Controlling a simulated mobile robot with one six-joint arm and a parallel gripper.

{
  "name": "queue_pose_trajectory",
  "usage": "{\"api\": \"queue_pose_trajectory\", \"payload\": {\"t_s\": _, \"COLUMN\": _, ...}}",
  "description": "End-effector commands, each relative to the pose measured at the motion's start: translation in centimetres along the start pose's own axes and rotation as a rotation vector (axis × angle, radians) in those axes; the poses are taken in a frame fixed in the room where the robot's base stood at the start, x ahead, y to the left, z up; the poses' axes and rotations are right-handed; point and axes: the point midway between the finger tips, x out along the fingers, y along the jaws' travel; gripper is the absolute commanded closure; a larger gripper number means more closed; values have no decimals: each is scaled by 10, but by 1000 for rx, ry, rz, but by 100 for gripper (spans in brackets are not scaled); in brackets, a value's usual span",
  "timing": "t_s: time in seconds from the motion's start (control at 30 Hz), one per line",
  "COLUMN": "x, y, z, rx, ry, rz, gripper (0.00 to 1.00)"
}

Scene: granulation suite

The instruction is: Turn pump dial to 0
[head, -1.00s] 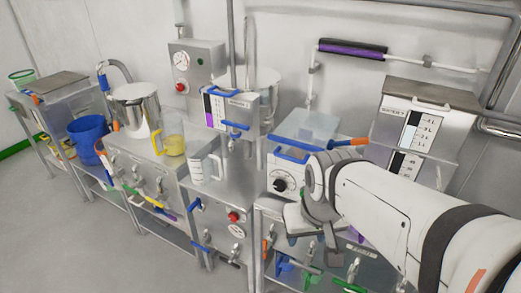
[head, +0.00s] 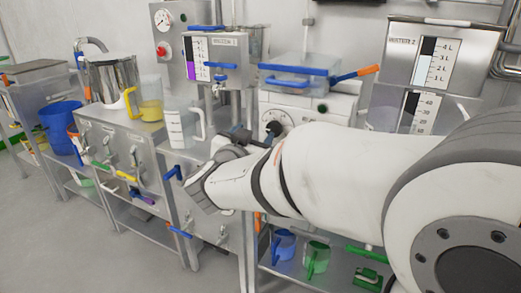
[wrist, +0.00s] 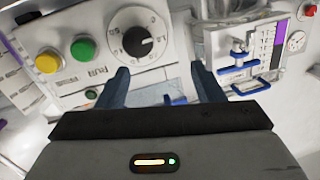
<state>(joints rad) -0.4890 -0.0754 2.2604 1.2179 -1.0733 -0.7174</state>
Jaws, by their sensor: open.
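The pump dial (wrist: 138,42) is a round black knob with a numbered white scale on a white panel. In the wrist view it sits above and a little left of the gap between my fingers. It also shows in the head view (head: 272,127), just beyond my wrist. My gripper (wrist: 165,82) is open, with two dark blue fingers apart and nothing between them. The fingertips are below the knob in the wrist view and do not appear to touch it. The exact dial reading is too small to tell surely.
A green button (wrist: 83,49) and a yellow button (wrist: 48,61) are left of the dial. A clear lidded container (head: 300,68) with blue trim sits on the pump. A white-handled beaker (head: 180,127) stands to the left. Blue valve handles (wrist: 240,68) are at the right.

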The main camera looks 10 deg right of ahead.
Motion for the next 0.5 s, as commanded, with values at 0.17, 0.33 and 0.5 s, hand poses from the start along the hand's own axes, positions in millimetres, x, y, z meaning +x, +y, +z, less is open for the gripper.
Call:
{"api": "queue_pose_trajectory", "payload": {"t_s": 0.17, "x": -4, "y": 15, "z": 20, "rx": -25, "ry": 41, "rz": 120, "gripper": 39}}
{"api": "queue_pose_trajectory", "payload": {"t_s": 0.33, "x": 9, "y": 21, "z": 20, "rx": -28, "ry": 48, "rz": 146, "gripper": 39}}
{"api": "queue_pose_trajectory", "payload": {"t_s": 0.5, "x": 37, "y": 25, "z": 18, "rx": -28, "ry": 48, "rz": 145, "gripper": 39}}
